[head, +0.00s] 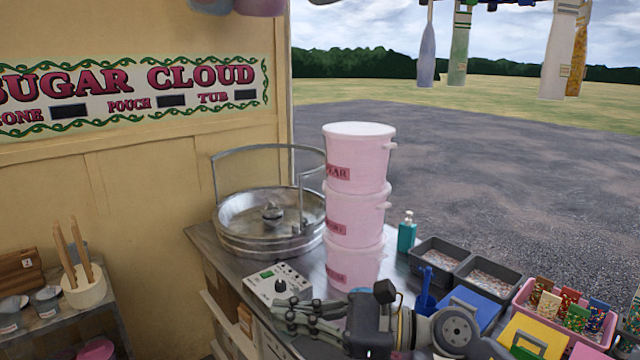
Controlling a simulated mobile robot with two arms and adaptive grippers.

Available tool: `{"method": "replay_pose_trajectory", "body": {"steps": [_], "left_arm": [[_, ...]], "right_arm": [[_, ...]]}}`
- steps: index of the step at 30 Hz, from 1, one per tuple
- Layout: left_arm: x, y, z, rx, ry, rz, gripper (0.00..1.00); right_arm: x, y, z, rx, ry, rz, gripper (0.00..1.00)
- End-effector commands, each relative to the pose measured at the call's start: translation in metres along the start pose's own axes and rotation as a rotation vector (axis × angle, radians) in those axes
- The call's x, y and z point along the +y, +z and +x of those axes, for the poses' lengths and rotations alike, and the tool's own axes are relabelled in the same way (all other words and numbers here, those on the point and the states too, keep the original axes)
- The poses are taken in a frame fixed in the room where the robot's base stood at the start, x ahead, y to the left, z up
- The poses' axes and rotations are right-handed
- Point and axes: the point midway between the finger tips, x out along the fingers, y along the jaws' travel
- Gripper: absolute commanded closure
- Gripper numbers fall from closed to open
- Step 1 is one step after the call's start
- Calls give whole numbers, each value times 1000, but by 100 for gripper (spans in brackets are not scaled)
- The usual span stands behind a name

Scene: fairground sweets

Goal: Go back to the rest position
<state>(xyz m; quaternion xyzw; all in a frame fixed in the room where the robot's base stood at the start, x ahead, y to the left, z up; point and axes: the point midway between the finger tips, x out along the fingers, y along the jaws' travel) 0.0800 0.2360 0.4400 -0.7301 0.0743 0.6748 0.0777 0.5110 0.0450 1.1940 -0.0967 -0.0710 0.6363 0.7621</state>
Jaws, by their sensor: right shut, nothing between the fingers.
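My right gripper (292,317) shows low in the middle of the head view, with its arm coming in from the lower right. Its dark fingers point left and are shut with nothing held. It is in front of the control box (279,287) and the lowest pink sugar tub (354,264) in the picture; I cannot tell how far above the counter it is. My left gripper is not in view.
Stacked pink tubs stand beside the metal candyfloss pan (262,225) on the counter. A teal bottle (407,232), dark sprinkle trays (439,258) and a pink basket of packets (525,292) crowd the right. A shelf (68,322) stands lower left.

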Motion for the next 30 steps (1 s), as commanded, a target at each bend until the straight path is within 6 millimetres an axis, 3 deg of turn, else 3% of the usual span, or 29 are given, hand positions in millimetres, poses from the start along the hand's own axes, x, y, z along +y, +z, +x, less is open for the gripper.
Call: {"method": "replay_pose_trajectory", "body": {"steps": [3, 6, 8, 11, 14, 17, 20, 25, 26, 30], "left_arm": [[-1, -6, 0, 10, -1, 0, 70], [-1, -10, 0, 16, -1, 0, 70], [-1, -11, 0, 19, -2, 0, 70], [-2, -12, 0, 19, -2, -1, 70], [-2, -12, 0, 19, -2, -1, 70], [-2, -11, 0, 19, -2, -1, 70], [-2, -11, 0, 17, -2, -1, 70], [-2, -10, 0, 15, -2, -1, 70], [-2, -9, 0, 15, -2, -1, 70], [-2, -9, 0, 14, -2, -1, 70]], "right_arm": [[-11, 32, -6, -256, -155, 316, 100], [-32, 45, -27, -455, -292, 593, 100], [-45, 43, -46, -569, -376, 766, 100], [-65, 24, -82, -752, -521, 1056, 100], [-74, -14, -122, -925, -678, 1346, 100], [-69, -64, -162, -1090, -850, 1628, 100], [-44, -122, -197, -1247, -1040, 1900, 100], [36, -209, -243, -1482, -1405, 2288, 100], [52, -221, -249, 1505, 1461, -2323, 100], [123, -257, -266, 1323, 1414, -2037, 100]]}}
